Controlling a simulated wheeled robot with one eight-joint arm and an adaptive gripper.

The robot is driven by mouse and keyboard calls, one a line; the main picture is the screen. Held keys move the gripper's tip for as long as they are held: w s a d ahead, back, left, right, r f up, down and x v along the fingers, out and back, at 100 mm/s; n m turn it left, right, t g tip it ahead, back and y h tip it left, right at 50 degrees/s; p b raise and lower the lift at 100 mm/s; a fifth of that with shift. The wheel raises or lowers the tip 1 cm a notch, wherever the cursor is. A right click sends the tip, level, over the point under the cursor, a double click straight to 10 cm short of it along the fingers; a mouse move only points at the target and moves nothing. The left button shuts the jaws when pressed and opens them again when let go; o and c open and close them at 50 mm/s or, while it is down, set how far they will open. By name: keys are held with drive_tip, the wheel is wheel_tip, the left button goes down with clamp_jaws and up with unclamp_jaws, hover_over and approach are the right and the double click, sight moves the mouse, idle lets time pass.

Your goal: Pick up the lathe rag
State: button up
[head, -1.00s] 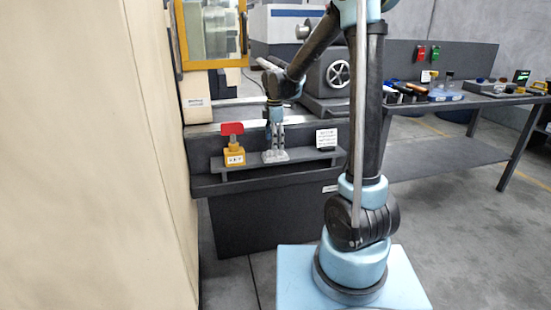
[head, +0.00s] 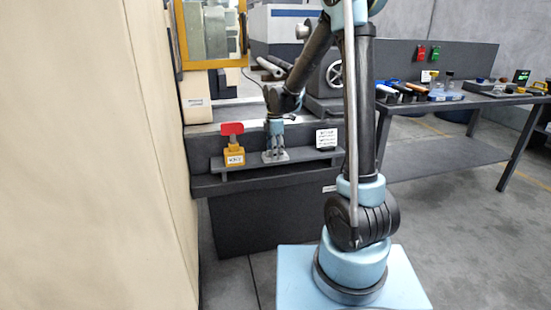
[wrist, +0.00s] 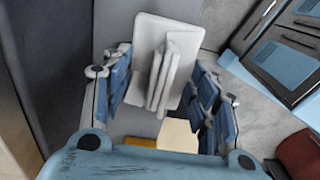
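The lathe rag (head: 281,156) is a pale grey, folded cloth on the narrow grey shelf (head: 240,168) along the front of the lathe. In the wrist view, a pale flat piece with raised folds, which looks like the rag (wrist: 163,75), shows between the fingers. My gripper (head: 274,152) points down right over the rag in the head view, its fingertips at the cloth's height. In the wrist view my gripper (wrist: 163,95) is open, with blue finger pads on both sides of the rag and visible gaps. Whether the pads touch the cloth lower down cannot be told.
A yellow block with a red tag (head: 233,146) stands left of the rag on the shelf. A small white sign (head: 326,138) stands to its right. A cream wall (head: 95,150) lies left. A bench with tools (head: 440,95) is at the right.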

drive_tip(key=shift+r, duration=0.15)
drive_tip(key=shift+c, duration=0.4)
wheel_tip(320, 180, up, 10)
drive_tip(key=shift+f, duration=0.1)
idle(0.3)
drive_tip(key=shift+o, duration=1.1)
